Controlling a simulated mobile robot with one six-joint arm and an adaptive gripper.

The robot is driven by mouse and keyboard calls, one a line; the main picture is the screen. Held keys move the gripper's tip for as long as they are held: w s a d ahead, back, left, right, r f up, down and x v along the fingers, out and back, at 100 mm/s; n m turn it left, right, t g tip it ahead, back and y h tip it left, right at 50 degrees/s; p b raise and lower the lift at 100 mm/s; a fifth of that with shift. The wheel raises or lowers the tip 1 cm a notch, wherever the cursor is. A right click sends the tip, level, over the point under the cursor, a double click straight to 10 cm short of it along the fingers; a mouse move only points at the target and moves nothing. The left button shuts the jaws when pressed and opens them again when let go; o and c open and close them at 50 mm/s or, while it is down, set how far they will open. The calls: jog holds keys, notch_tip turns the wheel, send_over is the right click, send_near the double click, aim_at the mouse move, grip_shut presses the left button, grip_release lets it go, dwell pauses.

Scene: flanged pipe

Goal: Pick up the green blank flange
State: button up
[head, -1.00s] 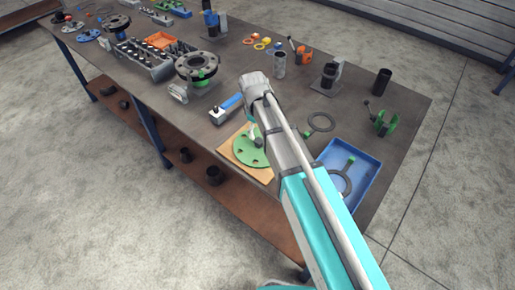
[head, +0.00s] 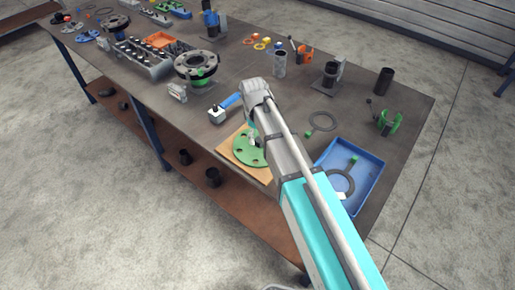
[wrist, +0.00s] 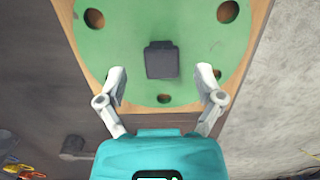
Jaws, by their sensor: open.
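The green blank flange (head: 240,146) is a flat green disc with bolt holes, lying on a wooden board (head: 231,156) near the table's front edge. In the wrist view the flange (wrist: 120,62) fills the upper middle, with a dark block-shaped knob (wrist: 161,60) standing at its centre. My gripper (wrist: 164,78) is open, its two pale fingertips apart above the flange, on either side and just short of the knob. Nothing is between the fingers' tips. In the head view my arm hides the flange's right part and most of the gripper.
A blue tray (head: 372,183) with a ring gasket lies to the right. Another ring gasket (head: 323,121) lies behind it. A blue-handled tool (head: 229,101) lies behind the board. A flanged pipe piece (head: 197,66) stands farther left. The table's front edge is close to the board.

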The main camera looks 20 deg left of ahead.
jog(key=shift+d+f+b, duration=0.1)
jog(key=shift+f+b, duration=0.65)
jog(key=shift+f, duration=0.3)
grip_shut()
